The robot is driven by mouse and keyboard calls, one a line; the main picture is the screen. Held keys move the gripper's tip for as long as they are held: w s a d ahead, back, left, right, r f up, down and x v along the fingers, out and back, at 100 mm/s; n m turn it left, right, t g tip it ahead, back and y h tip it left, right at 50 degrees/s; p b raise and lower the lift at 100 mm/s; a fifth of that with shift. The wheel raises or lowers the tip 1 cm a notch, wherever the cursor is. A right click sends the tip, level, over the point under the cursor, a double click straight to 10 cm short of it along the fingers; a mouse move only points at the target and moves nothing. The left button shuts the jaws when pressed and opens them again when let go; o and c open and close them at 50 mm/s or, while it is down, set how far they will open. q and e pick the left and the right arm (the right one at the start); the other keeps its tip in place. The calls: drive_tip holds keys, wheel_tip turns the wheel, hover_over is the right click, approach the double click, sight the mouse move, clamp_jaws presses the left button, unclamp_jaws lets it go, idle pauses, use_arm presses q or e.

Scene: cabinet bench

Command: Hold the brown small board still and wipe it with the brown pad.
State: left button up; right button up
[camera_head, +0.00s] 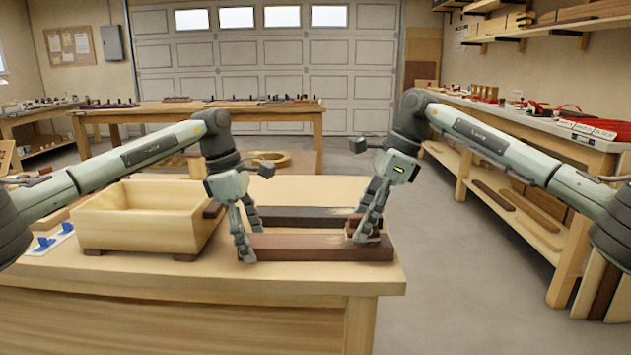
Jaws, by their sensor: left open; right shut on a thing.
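The brown small board (310,250) lies flat along the front right of the bench. My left gripper (248,236) is open at the board's left end, with one finger in front of it and one behind. I cannot tell whether the fingers touch it. My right gripper (363,230) is shut on the brown pad (353,238) at the board's right end. The pad is mostly hidden by the fingers and seems to be on or just above the board's top.
A darker board (300,214) with pale marks at its right end lies just behind. A wooden box (140,222) on feet stands left of my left gripper. Blue pieces (45,243) lie at the far left. The bench's front strip (230,278) is clear.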

drive_tip(key=shift+d, duration=1.95)
use_arm(q)
drive_tip(key=c, duration=1.1)
